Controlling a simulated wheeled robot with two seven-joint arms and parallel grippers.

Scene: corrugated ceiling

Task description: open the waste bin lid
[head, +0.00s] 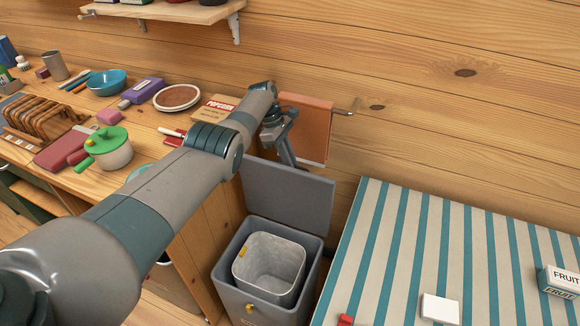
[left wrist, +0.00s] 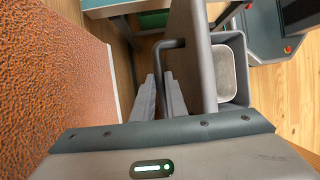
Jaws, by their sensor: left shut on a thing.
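The grey waste bin (head: 230,296) stands on the floor beside the wooden counter. Its lid (head: 290,190) is raised steeply at the back, and a pale inner bucket (head: 268,264) shows inside. My left arm reaches across from the left, and my left gripper (head: 287,150) is at the lid's top edge. The head view hides the handle. My right gripper is not in view.
A reddish-brown towel (head: 306,128) hangs on a wall rail just behind my left gripper. The counter at left holds a green-lidded pot (head: 108,150) and several other items. A striped table (head: 400,250) stands close to the bin's right.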

